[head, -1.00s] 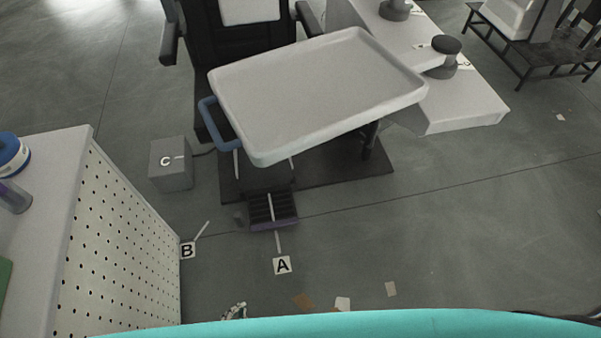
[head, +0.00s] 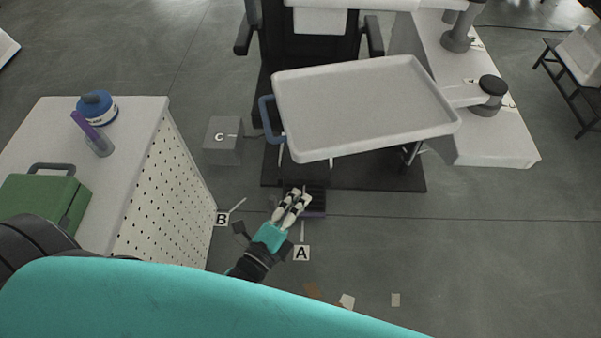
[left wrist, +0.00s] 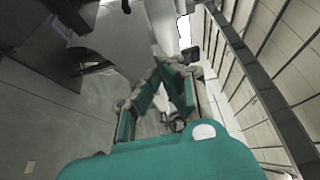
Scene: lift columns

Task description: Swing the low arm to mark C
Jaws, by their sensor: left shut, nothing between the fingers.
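A dark ribbed pedal (head: 316,201) with a purplish front edge sits low in front of the chair, on the side of mark A (head: 301,253). It may be the end of the low arm; the rest of that arm is hidden under the tray. Mark B (head: 221,219) is on the floor to the left. Mark C (head: 219,137) is on a grey box (head: 222,152) left of the chair base. My left gripper (head: 291,202) is shut and empty, over or beside the pedal's left part; I cannot tell whether it touches. My right gripper is out of view.
A white tray (head: 360,105) with a blue handle (head: 268,119) overhangs the dark chair base (head: 385,177). A perforated cabinet (head: 160,190) with a green case (head: 45,200) stands left. Floor right of mark A is mostly clear.

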